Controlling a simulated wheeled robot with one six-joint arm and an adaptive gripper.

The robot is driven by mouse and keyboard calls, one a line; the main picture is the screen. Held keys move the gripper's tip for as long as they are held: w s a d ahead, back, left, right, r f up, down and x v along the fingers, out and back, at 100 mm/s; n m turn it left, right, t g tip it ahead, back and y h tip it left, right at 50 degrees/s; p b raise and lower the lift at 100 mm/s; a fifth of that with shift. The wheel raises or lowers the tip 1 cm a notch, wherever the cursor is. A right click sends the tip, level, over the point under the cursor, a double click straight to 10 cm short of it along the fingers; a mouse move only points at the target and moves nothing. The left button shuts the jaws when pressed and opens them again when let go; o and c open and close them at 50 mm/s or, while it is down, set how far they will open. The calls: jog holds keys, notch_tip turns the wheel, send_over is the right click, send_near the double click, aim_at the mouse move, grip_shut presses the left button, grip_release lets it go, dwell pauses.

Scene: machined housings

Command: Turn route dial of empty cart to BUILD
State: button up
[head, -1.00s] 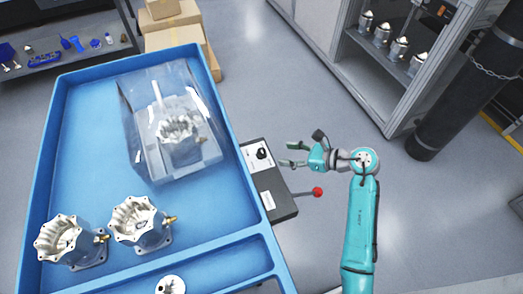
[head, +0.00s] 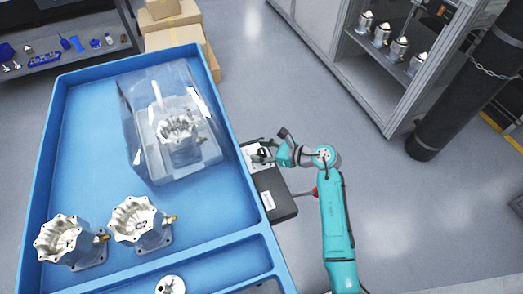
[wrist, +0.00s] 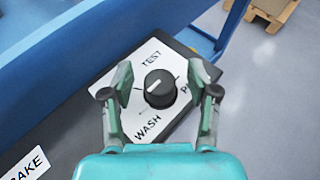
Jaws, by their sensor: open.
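A black round route dial (wrist: 160,88) with a white pointer mark sits on a white label plate (wrist: 152,60) in the wrist view. TEST, WASH and a partly covered word starting with P are readable; BUILD is not visible. The mark seems to lie toward the lower left of TEST. My gripper (wrist: 162,83) is open, one finger on each side of the dial, with gaps to it. In the head view my gripper (head: 260,153) is over the control box beside the blue cart (head: 238,172) and covers most of the dial. This cart carries metal housings.
A clear cover (head: 180,85) stands over one housing on the cart, and two bare housings (head: 138,222) stand near its front. A red-knobbed lever (head: 315,192) sticks out beside my arm. A BRAKE label shows in the wrist view (wrist: 24,166). Open floor lies to the right.

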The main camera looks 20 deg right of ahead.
grip_shut()
jog(key=m+t+h, duration=0.2)
jog(key=m, duration=0.1)
jog(key=shift+s+a+h, duration=0.1)
jog(key=shift+h, duration=0.3)
jog(key=shift+m+t+h, duration=0.9)
jog(key=shift+m+h, duration=1.1)
jog(key=shift+h, duration=0.2)
jog(key=shift+m+h, duration=0.3)
jog(key=shift+h, duration=0.1)
